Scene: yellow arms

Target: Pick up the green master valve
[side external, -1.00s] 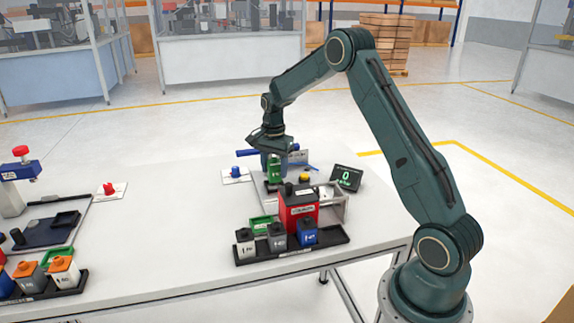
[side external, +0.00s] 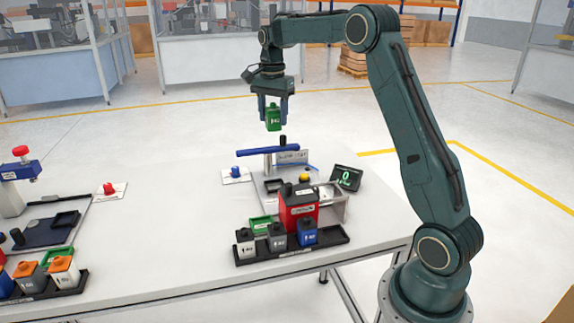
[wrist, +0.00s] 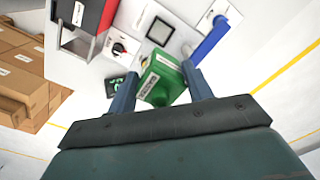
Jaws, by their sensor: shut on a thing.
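The green master valve (side external: 273,118) is a small green block with a white label and a dark top. My gripper (side external: 273,104) is shut on it and holds it upright in the air, well above the table. In the wrist view the green valve (wrist: 162,80) sits between the two blue-grey fingers of my gripper (wrist: 162,88), with part of its label showing. Its lower end points away from the wrist camera.
Below stands a test station with a blue lever bar (side external: 268,152), a red unit (side external: 299,206) and a display (side external: 346,178). A black tray (side external: 292,256) with white, grey and blue blocks is in front. Another tray (side external: 44,290) is at the left. Open table lies between.

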